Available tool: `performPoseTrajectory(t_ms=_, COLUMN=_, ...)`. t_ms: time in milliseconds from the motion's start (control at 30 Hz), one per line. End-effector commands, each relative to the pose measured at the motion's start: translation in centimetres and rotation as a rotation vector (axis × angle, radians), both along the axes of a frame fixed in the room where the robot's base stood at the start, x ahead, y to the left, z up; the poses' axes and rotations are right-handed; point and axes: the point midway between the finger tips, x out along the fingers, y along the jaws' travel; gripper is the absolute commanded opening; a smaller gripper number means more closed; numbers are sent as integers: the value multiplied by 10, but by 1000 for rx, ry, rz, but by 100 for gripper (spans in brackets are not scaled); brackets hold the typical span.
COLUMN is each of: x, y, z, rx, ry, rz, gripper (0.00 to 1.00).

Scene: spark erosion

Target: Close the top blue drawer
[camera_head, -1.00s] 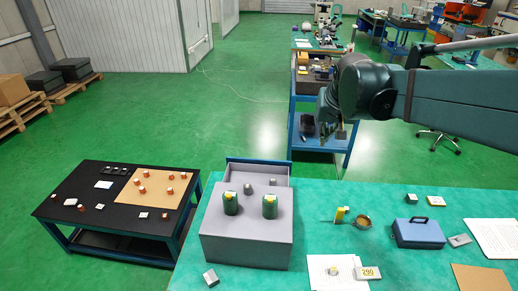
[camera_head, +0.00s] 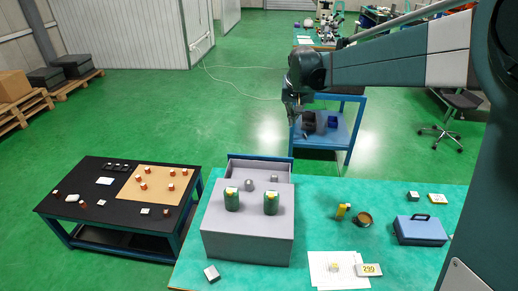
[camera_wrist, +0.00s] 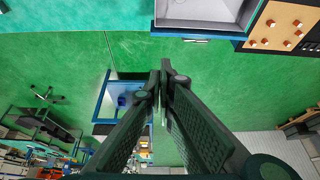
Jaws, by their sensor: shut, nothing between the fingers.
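The blue-fronted drawer (camera_head: 258,158) sticks out of the far side of the grey cabinet (camera_head: 247,240) on the teal table. It is pulled open, and a small grey round piece shows near the cabinet's back edge. In the wrist view the drawer's blue front (camera_wrist: 200,35) with a small pale handle is at the top. My gripper (camera_head: 293,114) is in the air behind the table, beyond and to the right of the drawer front, apart from it. In the wrist view my gripper (camera_wrist: 163,68) has its fingers together with nothing between them.
Two green canisters (camera_head: 231,202) stand on the cabinet. A blue case (camera_head: 420,232) and papers lie to the right on the table. A black table (camera_head: 110,205) stands at left. A blue cart (camera_head: 335,140) stands behind; the green floor between is free.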

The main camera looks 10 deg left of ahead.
Motion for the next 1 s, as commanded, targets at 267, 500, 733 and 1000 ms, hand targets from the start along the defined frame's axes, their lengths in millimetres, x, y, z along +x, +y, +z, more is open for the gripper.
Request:
performPoseTrajectory(t_ms=267, x=47, y=35, z=-35, rx=-4, ry=18, rz=1, gripper=0)
performPoseTrajectory(t_ms=500, x=83, y=65, z=-68, rx=-6, ry=34, rz=0, gripper=0)
performPoseTrajectory(t_ms=733, x=114, y=95, z=-105, rx=-10, ry=49, rz=-1, gripper=0)
performPoseTrajectory(t_ms=1000, x=146, y=130, z=-152, rx=-16, ry=65, rz=-1, gripper=0)
